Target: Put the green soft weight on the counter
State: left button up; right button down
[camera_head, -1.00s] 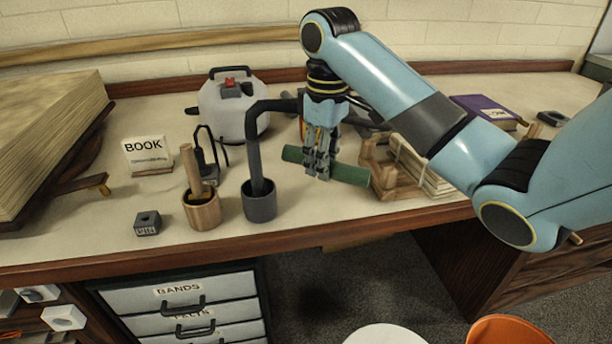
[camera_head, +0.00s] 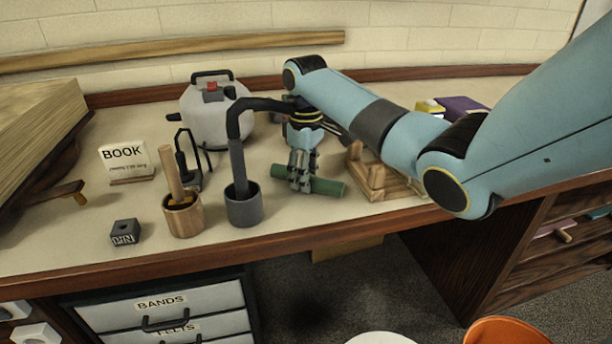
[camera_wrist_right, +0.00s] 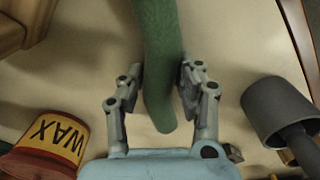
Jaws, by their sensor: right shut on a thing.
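The green soft weight (camera_head: 328,187) is a long, dull green roll. My right gripper (camera_head: 302,180) is shut on it near its left part, pointing down, and holds it roughly level low over the counter (camera_head: 290,222). I cannot tell whether the weight touches the counter. In the right wrist view the green soft weight (camera_wrist_right: 158,50) runs between the two fingers of the right gripper (camera_wrist_right: 162,80), its near end sticking out towards the palm. My left gripper is not in view.
A dark grey pot (camera_head: 244,211) and a wooden pot (camera_head: 183,219) stand left of the weight. A wooden rack (camera_head: 372,180) is close on its right. A wax tub (camera_wrist_right: 50,140) shows in the wrist view. The counter in front of the weight is clear.

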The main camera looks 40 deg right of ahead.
jog(key=c, duration=0.9)
grip_release()
jog(key=shift+f, duration=0.1)
notch_tip(320, 180, up, 12)
jog(key=shift+r+p, duration=0.15)
jog(key=shift+p, duration=0.85)
